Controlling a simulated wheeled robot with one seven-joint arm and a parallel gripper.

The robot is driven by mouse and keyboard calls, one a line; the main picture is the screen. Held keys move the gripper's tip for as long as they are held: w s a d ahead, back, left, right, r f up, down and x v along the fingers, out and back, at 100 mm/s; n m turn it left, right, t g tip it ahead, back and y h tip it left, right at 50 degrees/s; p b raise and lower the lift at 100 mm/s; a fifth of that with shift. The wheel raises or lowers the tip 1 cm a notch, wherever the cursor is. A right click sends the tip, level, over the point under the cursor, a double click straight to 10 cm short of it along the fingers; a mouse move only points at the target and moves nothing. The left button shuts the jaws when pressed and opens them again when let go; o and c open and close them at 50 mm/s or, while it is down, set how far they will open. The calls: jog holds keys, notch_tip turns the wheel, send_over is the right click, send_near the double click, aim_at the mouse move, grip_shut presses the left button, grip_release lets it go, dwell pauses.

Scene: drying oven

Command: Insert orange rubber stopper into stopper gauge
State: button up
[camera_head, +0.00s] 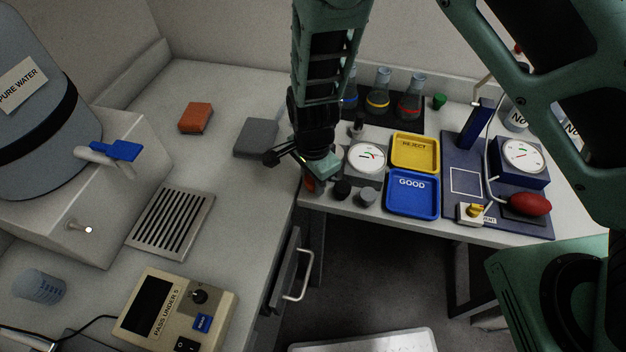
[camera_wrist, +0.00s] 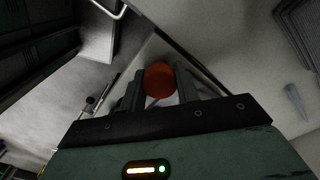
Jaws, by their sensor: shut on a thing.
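The orange rubber stopper (camera_wrist: 159,80) sits between the two fingers of my gripper (camera_wrist: 159,92) in the wrist view, and the gripper is shut on it. In the head view my gripper (camera_head: 311,171) hangs at the corner where the two benches meet, with a bit of orange stopper (camera_head: 309,185) showing below it. A round white dial (camera_head: 366,156) on a grey base, likely the stopper gauge, stands just right of the gripper. I cannot make out its opening.
A black stopper (camera_head: 342,190) and a grey stopper (camera_head: 367,197) stand in front of the dial. The yellow REJECT tray (camera_head: 436,165) and blue GOOD tray (camera_head: 437,213) lie to its right. Flasks (camera_head: 381,90) stand behind. An open drawer (camera_head: 288,270) is below the bench edge.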

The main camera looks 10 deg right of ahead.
notch_tip(320, 180, up, 10)
jog(key=shift+f+b, duration=0.2)
jog(key=shift+b, duration=0.1)
jog(key=shift+r+p, duration=1.8)
jog(key=shift+p, duration=0.2)
